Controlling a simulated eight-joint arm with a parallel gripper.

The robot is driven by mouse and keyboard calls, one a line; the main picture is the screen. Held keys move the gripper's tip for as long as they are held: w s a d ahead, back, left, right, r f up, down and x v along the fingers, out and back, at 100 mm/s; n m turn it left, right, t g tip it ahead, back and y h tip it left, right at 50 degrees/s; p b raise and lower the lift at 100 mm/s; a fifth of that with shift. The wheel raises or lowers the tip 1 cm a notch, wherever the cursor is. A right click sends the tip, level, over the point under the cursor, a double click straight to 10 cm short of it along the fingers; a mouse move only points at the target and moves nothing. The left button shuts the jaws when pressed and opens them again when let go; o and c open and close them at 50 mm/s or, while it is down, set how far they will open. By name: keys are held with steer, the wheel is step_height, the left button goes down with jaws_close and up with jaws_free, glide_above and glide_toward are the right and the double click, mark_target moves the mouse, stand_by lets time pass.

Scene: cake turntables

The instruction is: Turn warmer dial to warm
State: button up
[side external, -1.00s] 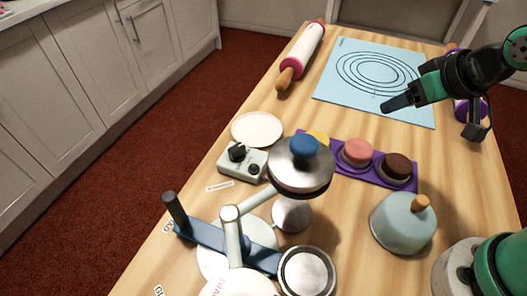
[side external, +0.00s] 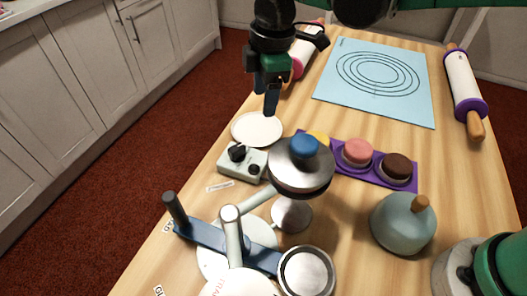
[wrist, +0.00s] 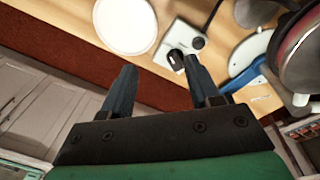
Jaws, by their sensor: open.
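The warmer is a small pale grey box (side external: 231,167) at the table's left edge, with a large black dial (side external: 238,152) and a smaller black knob (side external: 254,169) on top. It also shows in the wrist view (wrist: 187,35), with the black dial (wrist: 175,58) just beyond my fingertips. My gripper (side external: 269,113) points down above the white plate behind the warmer in the side view. In the wrist view my gripper (wrist: 160,80) has its two fingers apart with nothing between them. The dial's markings are too small to read.
A white round plate (side external: 257,129) lies behind the warmer. A metal disc with a blue knob (side external: 304,146) stands raised on the right. A blue bar with an upright handle (side external: 206,239) lies in front.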

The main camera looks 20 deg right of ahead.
mark_target(237, 148)
steer(key=a+f+n, duration=0.2)
steer(key=a, duration=0.1)
steer(key=a+f+n+g, duration=0.1)
steer(key=a+f+n, duration=0.1)
steer(key=shift+a+h, duration=0.25)
steer(key=shift+h, duration=0.05)
steer(key=shift+f, duration=2.8)
jaws_close()
